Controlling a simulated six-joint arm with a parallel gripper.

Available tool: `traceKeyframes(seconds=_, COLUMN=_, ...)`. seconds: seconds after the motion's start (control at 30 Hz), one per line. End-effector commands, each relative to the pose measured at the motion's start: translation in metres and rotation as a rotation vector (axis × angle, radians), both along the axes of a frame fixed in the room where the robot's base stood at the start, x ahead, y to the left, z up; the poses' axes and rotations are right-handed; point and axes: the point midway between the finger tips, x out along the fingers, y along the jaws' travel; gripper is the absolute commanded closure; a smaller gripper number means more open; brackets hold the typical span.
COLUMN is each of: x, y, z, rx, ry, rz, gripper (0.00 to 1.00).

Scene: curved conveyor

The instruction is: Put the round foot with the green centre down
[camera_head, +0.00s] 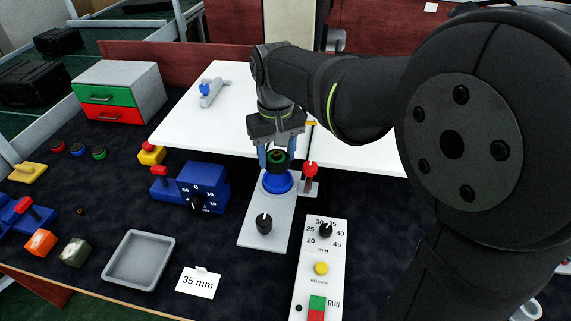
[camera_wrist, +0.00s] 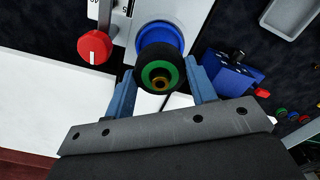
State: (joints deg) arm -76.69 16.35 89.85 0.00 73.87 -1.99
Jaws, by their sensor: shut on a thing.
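The round foot (camera_wrist: 162,76) is a black disc with a green ring at its centre and a brass-coloured middle. My gripper (camera_head: 277,157) is shut on it, with a blue finger on each side; the fingers also show in the wrist view (camera_wrist: 160,95). In the head view the foot (camera_head: 279,158) is just above or on a round blue seat (camera_head: 277,182) on a grey plate (camera_head: 257,222). The blue seat (camera_wrist: 158,38) shows behind the foot in the wrist view. I cannot tell whether the foot touches it.
A red knob (camera_head: 311,168) on a post stands close right of the blue seat. A black knob (camera_head: 264,222) is on the plate's front. A blue dial box (camera_head: 203,187) stands left. A control panel (camera_head: 320,268), grey tray (camera_head: 139,258) and "35 mm" card (camera_head: 198,282) lie in front.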

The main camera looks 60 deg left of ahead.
Motion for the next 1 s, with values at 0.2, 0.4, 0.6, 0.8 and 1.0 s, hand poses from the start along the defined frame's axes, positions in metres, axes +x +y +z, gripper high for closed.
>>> traceKeyframes(seconds=0.2, x=0.0, y=0.0, z=-0.018, rx=0.0, ry=0.0, rz=0.0, gripper=0.72)
traceKeyframes(seconds=0.4, x=0.0, y=0.0, z=-0.045, rx=0.0, ry=0.0, rz=0.0, gripper=0.72)
traceKeyframes(seconds=0.6, x=0.0, y=0.0, z=-0.046, rx=0.003, ry=-0.001, rz=0.0, gripper=0.72)
traceKeyframes(seconds=0.8, x=0.0, y=0.0, z=-0.05, rx=0.002, ry=0.0, rz=0.0, gripper=0.47)
traceKeyframes(seconds=1.0, x=0.0, y=0.0, z=-0.05, rx=0.002, ry=0.0, rz=0.0, gripper=0.27)
